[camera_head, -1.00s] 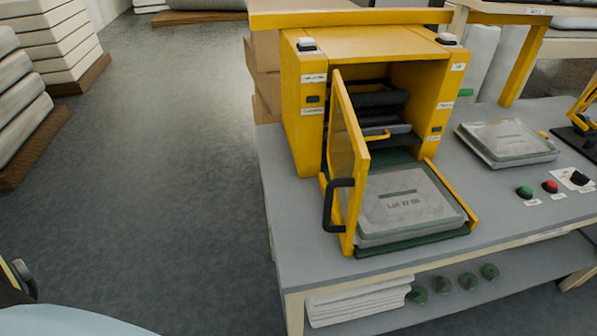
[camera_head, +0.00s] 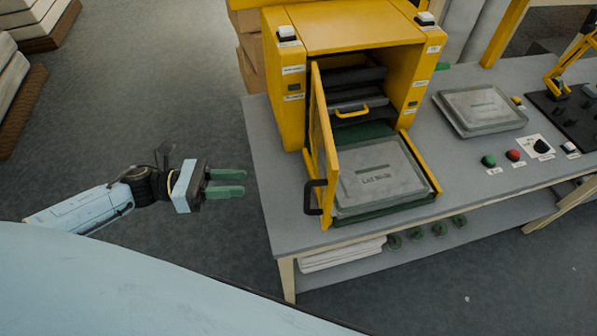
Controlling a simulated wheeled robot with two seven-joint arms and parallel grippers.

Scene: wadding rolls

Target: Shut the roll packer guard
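The yellow roll packer (camera_head: 350,31) stands on the grey table. Its guard (camera_head: 322,150), a yellow-framed hinged door, stands open toward me, with a black handle (camera_head: 309,197) on its outer face. A grey packed pad (camera_head: 375,180) with a printed label lies on a green tray in front of the opening, beside the guard. My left gripper (camera_head: 243,183) has green fingers, spread apart and empty. It is left of the table edge, a short way left of the handle and not touching it. My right gripper is not in view.
A second grey pad (camera_head: 481,108) lies on the table to the right. Green (camera_head: 489,161) and red (camera_head: 513,156) buttons sit near the front edge. A yellow-armed device (camera_head: 570,75) is at far right. White sheets (camera_head: 342,254) lie on the lower shelf.

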